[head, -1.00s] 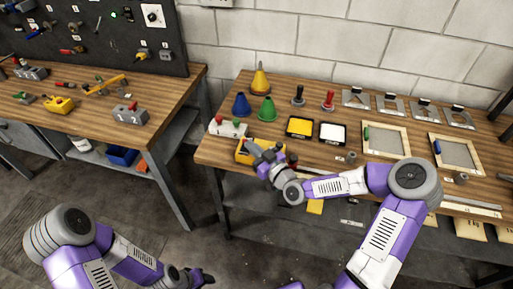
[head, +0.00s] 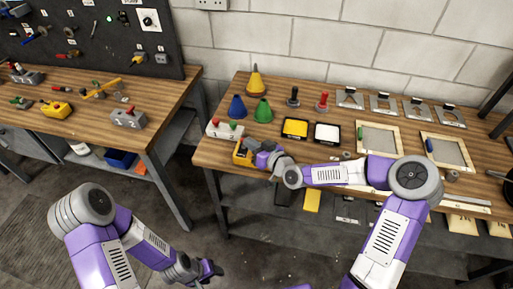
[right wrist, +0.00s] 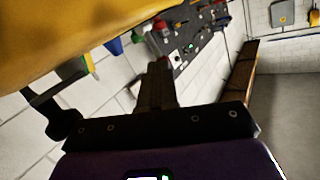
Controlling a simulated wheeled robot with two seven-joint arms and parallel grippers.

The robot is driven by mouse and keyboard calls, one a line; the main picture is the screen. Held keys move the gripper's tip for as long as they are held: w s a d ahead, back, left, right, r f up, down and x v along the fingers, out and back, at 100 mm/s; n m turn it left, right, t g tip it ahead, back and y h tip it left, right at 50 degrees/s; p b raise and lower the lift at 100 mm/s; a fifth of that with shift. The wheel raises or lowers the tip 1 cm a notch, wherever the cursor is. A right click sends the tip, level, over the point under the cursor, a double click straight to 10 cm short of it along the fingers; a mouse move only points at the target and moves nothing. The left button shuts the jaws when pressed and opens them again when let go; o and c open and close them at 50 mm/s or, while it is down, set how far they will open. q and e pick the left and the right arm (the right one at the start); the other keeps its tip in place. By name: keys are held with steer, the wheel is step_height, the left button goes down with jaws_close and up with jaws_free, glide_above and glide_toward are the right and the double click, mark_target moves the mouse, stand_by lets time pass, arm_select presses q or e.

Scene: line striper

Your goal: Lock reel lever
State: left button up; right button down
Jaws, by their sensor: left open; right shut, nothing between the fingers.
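A yellow tool, seemingly the reel (head: 241,154), sits at the front left edge of the right bench. My right gripper (head: 257,147) is shut and empty close against its right side and partly hides it. In the right wrist view a large yellow body (right wrist: 70,35) fills the upper left, very near the shut fingers (right wrist: 160,85). A black crank-like arm (right wrist: 58,118) shows left of the fingers; I cannot tell whether it is the lever or whether they touch. My left gripper (head: 212,270) is open and empty, low in front of the benches.
The right bench (head: 215,170) holds a green cone (head: 262,110), a blue cone (head: 237,107), a yellow-orange cone (head: 255,80), a grey block with knobs (head: 225,130), ink pads (head: 327,133) and framed screens (head: 379,138). A second bench (head: 90,125) stands left, across a gap. Floor is free in front.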

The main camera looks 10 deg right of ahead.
steer(key=shift+w+d+r+m+g+p, duration=0.1)
steer(key=shift+w+r+m+g+p, duration=0.15)
steer(key=shift+m+g+p, duration=0.2)
steer(key=shift+w+f, duration=0.1)
stand_by(0.4)
steer(key=shift+s+d, duration=0.15)
steer(key=shift+s, duration=0.15)
steer(key=p+v, duration=0.2)
steer(key=v, duration=1.1)
steer(key=shift+s, duration=0.2)
steer(key=shift+d+f, duration=0.1)
steer(key=shift+f, duration=0.05)
